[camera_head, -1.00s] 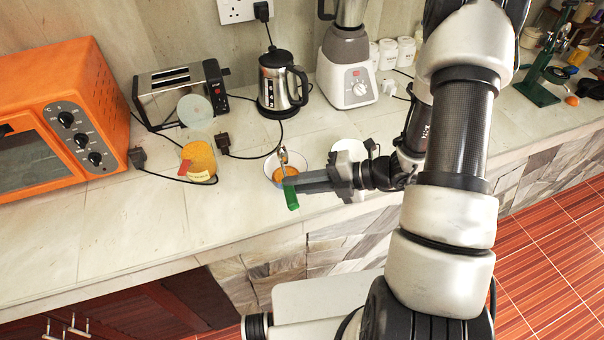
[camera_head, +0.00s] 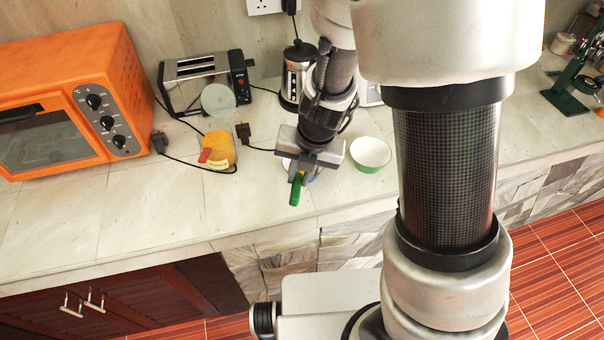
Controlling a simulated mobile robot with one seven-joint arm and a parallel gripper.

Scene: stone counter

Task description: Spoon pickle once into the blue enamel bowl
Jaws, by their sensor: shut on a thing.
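My gripper (camera_head: 299,178) is shut on a green-handled spoon (camera_head: 296,190), whose handle points down toward the counter's front edge. The spoon's head is hidden behind the gripper. A pale bowl (camera_head: 286,163) lies beneath and behind the gripper; only slivers of its edge show, and its contents are hidden. I cannot tell its colour for sure. A jar (camera_head: 219,147) with yellow-orange contents and a red patch stands to the left of the gripper.
A pale round disc (camera_head: 218,100) shows just behind the jar's body. An orange oven (camera_head: 70,100), a toaster (camera_head: 207,82) and a kettle (camera_head: 296,75) stand along the back. Black cords lie by the jar. The counter's front left (camera_head: 150,210) is clear.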

